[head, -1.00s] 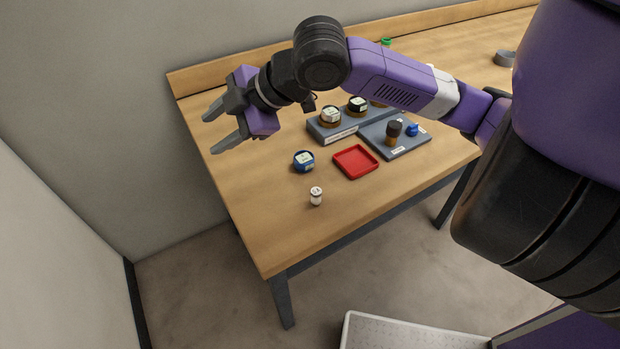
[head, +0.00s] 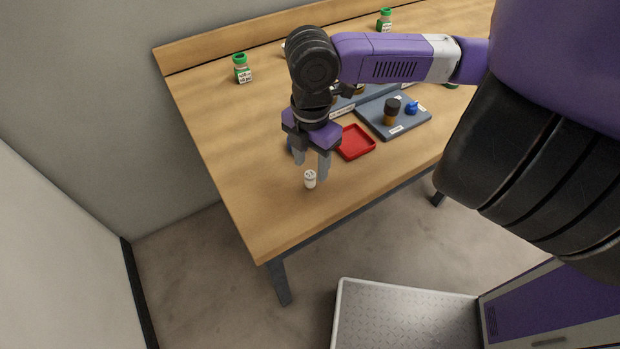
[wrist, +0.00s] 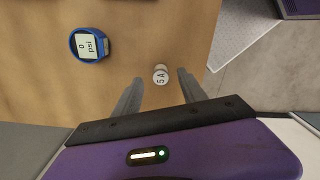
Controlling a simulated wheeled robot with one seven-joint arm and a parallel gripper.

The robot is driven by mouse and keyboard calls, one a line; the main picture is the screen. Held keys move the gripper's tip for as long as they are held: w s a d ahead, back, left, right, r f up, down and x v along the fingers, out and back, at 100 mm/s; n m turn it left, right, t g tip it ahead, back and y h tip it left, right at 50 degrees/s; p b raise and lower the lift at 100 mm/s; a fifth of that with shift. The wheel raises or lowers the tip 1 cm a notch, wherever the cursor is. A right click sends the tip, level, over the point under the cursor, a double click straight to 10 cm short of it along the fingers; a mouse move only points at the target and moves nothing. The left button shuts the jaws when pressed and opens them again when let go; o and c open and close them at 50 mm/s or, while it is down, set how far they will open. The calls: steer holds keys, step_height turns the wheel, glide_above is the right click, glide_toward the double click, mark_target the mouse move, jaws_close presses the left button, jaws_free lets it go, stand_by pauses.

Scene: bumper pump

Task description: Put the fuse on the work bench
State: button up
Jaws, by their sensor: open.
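The fuse is a small white cylinder (head: 310,180) standing upright on the wooden work bench (head: 225,150) near its front left. In the wrist view the fuse (wrist: 160,73) shows its top, marked 5A. My gripper (head: 311,170) points down over the fuse, open and empty. In the wrist view the fuse appears between the two fingertips (wrist: 159,78), with clear room on both sides. I cannot tell whether the tips are level with it or still above it.
A blue gauge reading 0 psi (wrist: 90,47) stands close by, mostly hidden behind my gripper in the head view. A red tray (head: 356,143) and a grey board (head: 400,128) with small parts lie to the right. A green-capped jar (head: 241,70) stands at the back left.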

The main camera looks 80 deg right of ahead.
mark_target(311, 174)
step_height(311, 174, down, 4)
steer(key=shift+a+f, duration=0.1)
steer(key=shift+c, duration=0.2)
jaws_close()
